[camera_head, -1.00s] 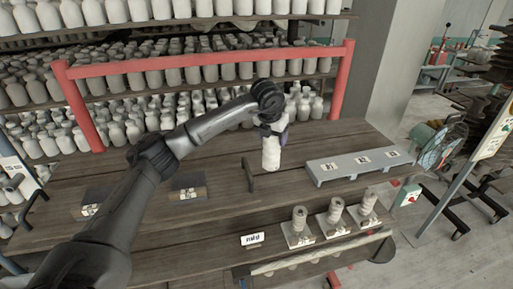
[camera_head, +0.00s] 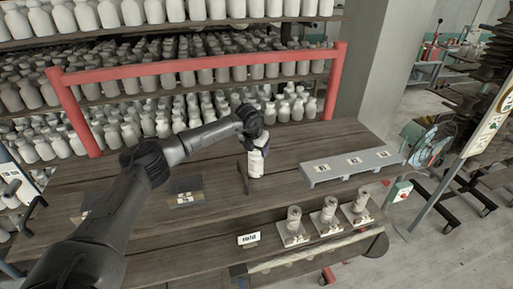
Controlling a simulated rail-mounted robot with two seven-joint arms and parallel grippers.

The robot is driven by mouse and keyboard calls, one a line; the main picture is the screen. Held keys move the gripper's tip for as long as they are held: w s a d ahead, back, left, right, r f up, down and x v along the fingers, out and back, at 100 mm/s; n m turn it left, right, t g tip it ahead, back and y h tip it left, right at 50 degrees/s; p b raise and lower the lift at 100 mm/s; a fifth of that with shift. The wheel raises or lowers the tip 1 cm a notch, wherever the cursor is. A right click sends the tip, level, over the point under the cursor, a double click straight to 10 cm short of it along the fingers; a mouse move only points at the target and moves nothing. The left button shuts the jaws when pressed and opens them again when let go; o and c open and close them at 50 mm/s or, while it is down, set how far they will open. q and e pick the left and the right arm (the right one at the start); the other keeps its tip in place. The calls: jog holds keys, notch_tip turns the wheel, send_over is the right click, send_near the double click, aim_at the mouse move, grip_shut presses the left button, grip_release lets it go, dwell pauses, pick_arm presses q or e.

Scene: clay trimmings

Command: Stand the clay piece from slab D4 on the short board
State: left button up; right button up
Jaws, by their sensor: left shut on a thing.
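My left gripper (camera_head: 253,141) is shut on a pale, roughly cylindrical clay piece (camera_head: 256,163) and holds it upright over the middle of the wooden table. Its fingers are partly hidden by the wrist. I cannot tell whether the piece's foot touches the table. A grey board (camera_head: 335,174) on low feet, with several white labels on top, lies to the right of the piece. Three slabs (camera_head: 286,243) with upright clay cylinders (camera_head: 294,220) stand at the front right. I cannot read which one is D4. My right gripper is not in view.
A thin dark upright bracket (camera_head: 243,178) stands just left of the held piece. A dark labelled block (camera_head: 185,190) lies further left. A white sign (camera_head: 248,239) stands at the front. A red rail (camera_head: 200,65) and shelves of pale bottles (camera_head: 200,105) are behind.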

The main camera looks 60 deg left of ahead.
pick_arm(q)
jog(key=shift+f, duration=0.15)
jog(key=o, duration=1.3)
